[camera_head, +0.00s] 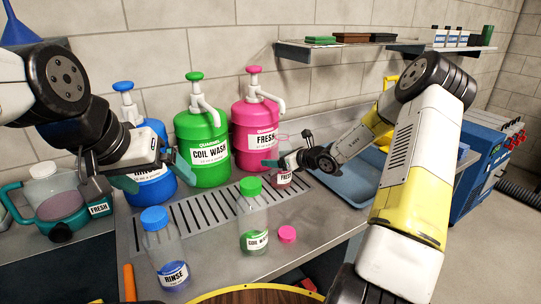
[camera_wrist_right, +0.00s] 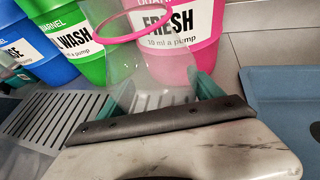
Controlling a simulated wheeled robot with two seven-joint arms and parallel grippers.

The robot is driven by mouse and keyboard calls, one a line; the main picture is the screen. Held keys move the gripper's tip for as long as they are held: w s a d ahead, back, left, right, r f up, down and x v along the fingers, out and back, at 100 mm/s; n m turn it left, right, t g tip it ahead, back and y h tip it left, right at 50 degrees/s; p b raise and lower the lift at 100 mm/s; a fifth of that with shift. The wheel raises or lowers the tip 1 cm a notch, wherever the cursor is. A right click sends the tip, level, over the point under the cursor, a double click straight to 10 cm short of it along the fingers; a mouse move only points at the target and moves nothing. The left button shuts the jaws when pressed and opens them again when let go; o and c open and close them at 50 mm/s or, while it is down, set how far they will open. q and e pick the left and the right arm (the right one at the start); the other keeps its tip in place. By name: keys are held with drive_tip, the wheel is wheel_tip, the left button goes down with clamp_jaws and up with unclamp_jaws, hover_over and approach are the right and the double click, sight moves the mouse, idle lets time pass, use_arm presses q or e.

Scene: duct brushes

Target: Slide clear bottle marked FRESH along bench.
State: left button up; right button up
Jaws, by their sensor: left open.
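The clear bottle marked FRESH (camera_head: 284,178) stands uncapped, with a pink neck ring, in front of the pink FRESH pump jug (camera_head: 255,130). Its body (camera_wrist_right: 145,75) also shows in the right wrist view, between the teal fingers. My right gripper (camera_head: 285,163) is at the bottle, one finger on each side, apparently closed on it; the lower contact is hidden by the gripper. My left gripper (camera_head: 155,178) is open and empty, in front of the blue RINSE jug (camera_head: 151,145). A pink cap (camera_head: 287,234) lies on the bench (camera_head: 315,225).
The green COIL WASH jug (camera_head: 203,140) stands between the other jugs. Capped RINSE (camera_head: 166,250) and COIL WASH (camera_head: 253,220) bottles stand in front of the drain grille (camera_head: 200,215). A blue tray (camera_head: 350,187) is at right. A teal vessel (camera_head: 62,205) is at left.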

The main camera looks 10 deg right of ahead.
drive_tip(key=c, duration=1.1)
drive_tip(key=shift+o, duration=0.2)
drive_tip(key=shift+s+d, duration=0.35)
drive_tip(key=shift+s, duration=0.5)
drive_tip(key=shift+s+d, duration=0.4)
drive_tip(key=shift+s, duration=0.5)
drive_tip(key=shift+s+d, duration=0.35)
drive_tip(key=shift+s, duration=0.5)
drive_tip(key=shift+s, duration=0.1)
drive_tip(key=shift+s+d, duration=0.35)
drive_tip(key=shift+s, duration=0.45)
drive_tip(key=shift+s+d, duration=0.35)
drive_tip(key=shift+s, duration=0.5)
drive_tip(key=shift+s+d, duration=0.35)
drive_tip(key=shift+s, duration=0.45)
drive_tip(key=shift+s, duration=0.1)
drive_tip(key=shift+s+d, duration=0.35)
drive_tip(key=shift+s, duration=0.45)
drive_tip(key=shift+s+d, duration=0.3)
drive_tip(key=shift+s, duration=0.55)
drive_tip(key=shift+s+d, duration=0.35)
drive_tip(key=shift+s, duration=0.45)
drive_tip(key=s, duration=0.1)
drive_tip(key=s+d, duration=0.1)
drive_tip(key=s, duration=0.2)
drive_tip(key=shift+d, duration=0.35)
